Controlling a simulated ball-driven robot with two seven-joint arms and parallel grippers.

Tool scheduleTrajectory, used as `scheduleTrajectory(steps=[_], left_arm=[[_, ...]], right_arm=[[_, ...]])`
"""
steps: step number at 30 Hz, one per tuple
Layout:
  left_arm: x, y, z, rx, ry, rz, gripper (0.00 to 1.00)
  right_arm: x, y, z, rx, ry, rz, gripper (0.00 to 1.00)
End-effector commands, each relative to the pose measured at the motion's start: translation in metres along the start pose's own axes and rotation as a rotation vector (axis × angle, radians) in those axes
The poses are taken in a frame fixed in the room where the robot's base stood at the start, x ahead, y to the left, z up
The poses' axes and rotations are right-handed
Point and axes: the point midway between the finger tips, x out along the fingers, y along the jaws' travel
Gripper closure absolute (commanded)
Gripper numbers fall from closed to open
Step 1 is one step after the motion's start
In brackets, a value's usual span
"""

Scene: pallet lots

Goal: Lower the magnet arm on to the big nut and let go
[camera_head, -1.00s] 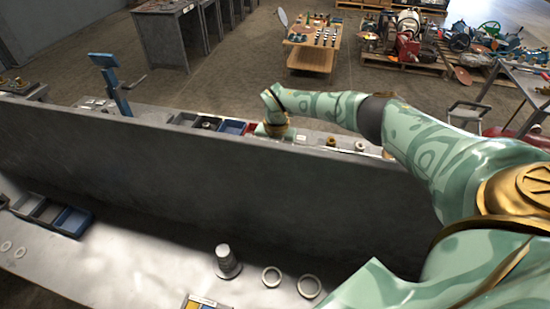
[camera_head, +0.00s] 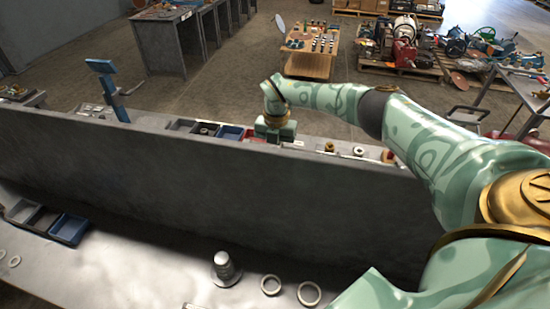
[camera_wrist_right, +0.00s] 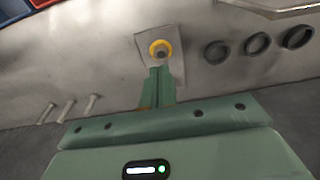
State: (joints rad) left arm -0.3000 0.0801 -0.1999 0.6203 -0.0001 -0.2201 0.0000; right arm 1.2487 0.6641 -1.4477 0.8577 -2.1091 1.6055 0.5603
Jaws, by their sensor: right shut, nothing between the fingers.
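My right gripper (camera_head: 273,138) reaches over the dark partition, low at the bench strip behind it. In the right wrist view its fingers (camera_wrist_right: 157,72) are shut together and empty. Just beyond their tips a yellow ring with a grey centre (camera_wrist_right: 160,49) sits on a square metal plate; contact cannot be told. A blue upright with a tilted head (camera_head: 107,88) stands at the left of the strip; I cannot tell whether it is the magnet arm. A small brass-coloured piece (camera_head: 329,147) lies right of my gripper; I cannot tell which piece is the big nut. My left gripper is out of view.
The long dark partition (camera_head: 200,190) stands between the near bench and the strip. Small trays (camera_head: 231,132) lie left of my right gripper. Several dark rings (camera_wrist_right: 256,44) and pins show in the wrist view. A metal post (camera_head: 225,267) and two rings stand on the near bench.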

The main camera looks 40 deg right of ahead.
Motion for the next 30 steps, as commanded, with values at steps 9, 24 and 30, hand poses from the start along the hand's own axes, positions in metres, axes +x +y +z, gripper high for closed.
scheduleTrajectory(steps=[9,24,30], left_arm=[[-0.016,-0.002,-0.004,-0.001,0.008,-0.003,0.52],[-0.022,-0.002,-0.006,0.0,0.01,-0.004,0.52],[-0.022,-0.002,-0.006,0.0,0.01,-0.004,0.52]], right_arm=[[-0.082,0.001,0.0,-0.001,-0.003,0.002,1.0],[-0.132,0.0,0.0,-0.001,0.0,-0.001,1.0],[-0.132,0.0,0.0,-0.001,0.0,-0.001,1.0]])
